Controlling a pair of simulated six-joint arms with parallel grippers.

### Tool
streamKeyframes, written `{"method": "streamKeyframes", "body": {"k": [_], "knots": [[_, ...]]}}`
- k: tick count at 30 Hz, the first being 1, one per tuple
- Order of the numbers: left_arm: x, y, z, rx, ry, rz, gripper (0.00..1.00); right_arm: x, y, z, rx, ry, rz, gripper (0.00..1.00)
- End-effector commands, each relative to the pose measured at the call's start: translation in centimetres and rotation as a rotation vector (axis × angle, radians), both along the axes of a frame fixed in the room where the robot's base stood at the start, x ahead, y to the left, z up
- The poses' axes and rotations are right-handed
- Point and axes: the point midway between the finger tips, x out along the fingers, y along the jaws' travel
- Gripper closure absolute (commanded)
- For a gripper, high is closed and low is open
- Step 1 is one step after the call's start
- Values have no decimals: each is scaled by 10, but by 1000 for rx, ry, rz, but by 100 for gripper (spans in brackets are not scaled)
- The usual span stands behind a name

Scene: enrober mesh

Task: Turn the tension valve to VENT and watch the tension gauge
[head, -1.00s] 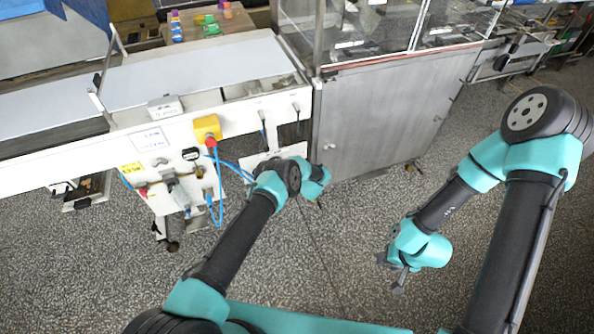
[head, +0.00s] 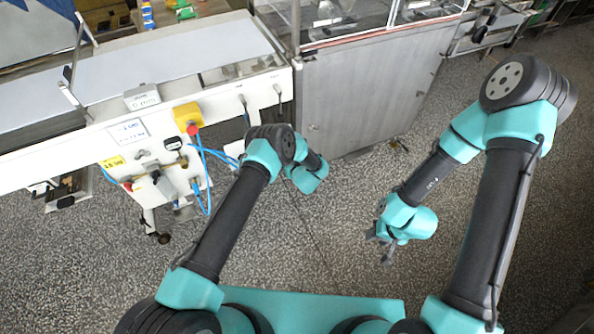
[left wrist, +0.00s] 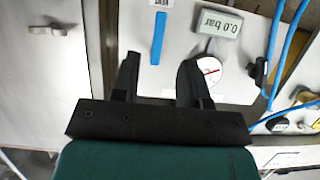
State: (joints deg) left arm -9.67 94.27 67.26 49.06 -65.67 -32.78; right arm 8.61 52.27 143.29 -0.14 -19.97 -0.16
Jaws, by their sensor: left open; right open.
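In the left wrist view, a blue bar-shaped valve handle (left wrist: 158,38) on a pale panel lies in line with a small label (left wrist: 161,3) that seems to read VENT. A round white gauge (left wrist: 208,72) with a red needle is partly hidden by a finger. A grey digital display (left wrist: 220,22) reads 0.0 bar, upside down in this view. My left gripper (left wrist: 158,78) is open and empty; its fingers appear below the handle, apart from it. In the head view my left arm hides the valve and gauge. My right gripper (head: 380,254) is open over the floor, holding nothing.
Blue hoses (head: 207,178) hang from the machine's white panel, near a yellow box with a red button (head: 192,128). A steel cabinet (head: 365,100) stands right of the panel. The speckled floor between my arms is clear.

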Motion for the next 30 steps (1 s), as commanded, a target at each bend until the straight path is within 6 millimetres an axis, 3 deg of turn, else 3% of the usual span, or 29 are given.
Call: {"method": "streamKeyframes", "body": {"k": [13, 30], "knots": [[-59, -35, 29, 0, 0, -1, 60, 0, 0, 0, 0, 0, 0, 57], [-66, -38, 31, 0, 0, 0, 60, 0, 0, 0, 0, 0, 0, 57]]}}
